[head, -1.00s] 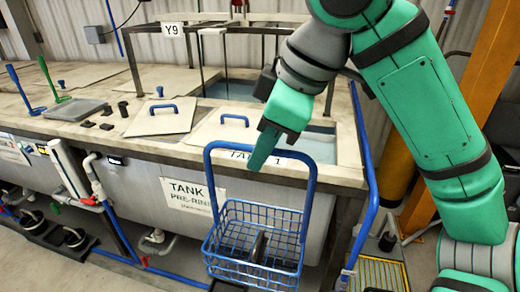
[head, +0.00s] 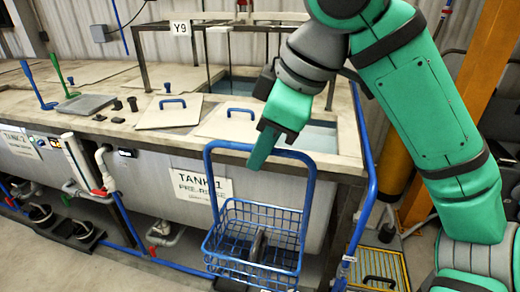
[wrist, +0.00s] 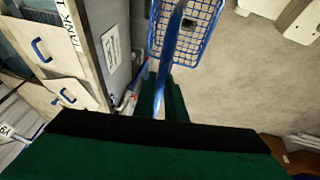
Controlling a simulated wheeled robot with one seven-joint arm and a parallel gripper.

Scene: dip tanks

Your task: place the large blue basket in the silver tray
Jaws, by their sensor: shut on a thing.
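The large blue wire basket (head: 258,240) hangs by its tall handle from my gripper (head: 262,150) in the head view, in front of the tank bench and clear of the floor. A dark item sits inside it. My green gripper is shut on the top bar of the handle. In the wrist view the basket (wrist: 188,30) shows at the top, with the handle running down to the gripper (wrist: 160,95). The silver tray is probably the flat grey tray (head: 84,105) on the bench top at the left; it looks empty.
Tank 1 (head: 200,186) stands just behind the basket, with lids with blue handles (head: 169,111) on top. A blue rail (head: 364,190) runs down at the right. Green and blue upright handles (head: 60,77) stand by the tray.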

